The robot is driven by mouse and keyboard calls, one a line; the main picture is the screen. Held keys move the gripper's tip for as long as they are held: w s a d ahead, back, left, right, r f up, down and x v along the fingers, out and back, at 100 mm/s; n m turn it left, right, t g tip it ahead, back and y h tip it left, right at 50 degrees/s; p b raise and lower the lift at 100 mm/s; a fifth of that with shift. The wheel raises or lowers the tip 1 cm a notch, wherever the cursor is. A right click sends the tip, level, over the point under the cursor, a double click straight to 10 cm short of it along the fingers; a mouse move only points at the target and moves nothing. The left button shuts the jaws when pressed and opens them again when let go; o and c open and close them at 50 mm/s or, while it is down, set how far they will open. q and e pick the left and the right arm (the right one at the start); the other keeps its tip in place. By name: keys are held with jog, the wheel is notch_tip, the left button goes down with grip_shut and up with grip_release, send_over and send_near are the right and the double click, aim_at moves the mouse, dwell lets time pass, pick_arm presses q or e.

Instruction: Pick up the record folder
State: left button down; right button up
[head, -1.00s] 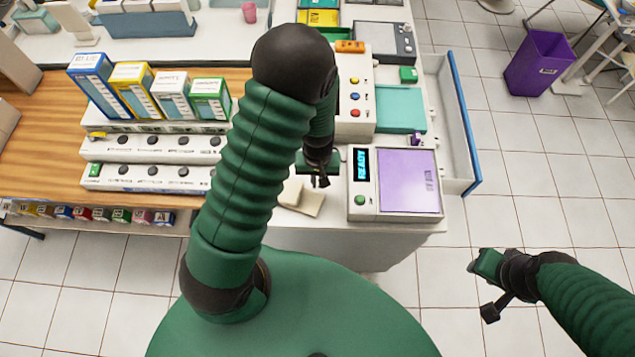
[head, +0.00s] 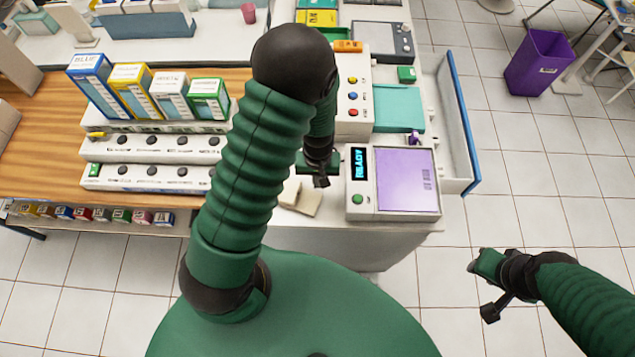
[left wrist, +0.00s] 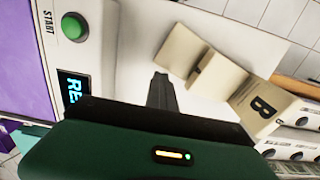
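A cream folded piece, which looks like the record folder (left wrist: 208,72), lies on the white counter in the left wrist view. A second cream piece marked B (left wrist: 265,105) is beside it, so I cannot tell for sure which is the folder. In the head view the cream pieces (head: 303,201) lie left of the purple-topped device, partly hidden by my arm. My left gripper (head: 320,180) is just above them, pointing down. Its dark fingers (left wrist: 162,90) appear together, with nothing between them.
The purple-topped device (head: 408,180) with a green button and lit display stands right of my left gripper. Boxed packs (head: 150,88) and white stepped racks (head: 150,148) are to the left. An open drawer (head: 462,130) juts out at right. A purple bin (head: 540,62) stands on the floor.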

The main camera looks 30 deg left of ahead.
pick_arm(q)
jog(key=shift+d, duration=0.2)
jog(key=c, duration=2.1)
grip_release()
jog(key=o, duration=1)
jog(key=shift+a, duration=0.25)
jog(key=shift+c, duration=0.2)
jog(key=o, duration=0.7)
jog(key=shift+d, duration=0.15)
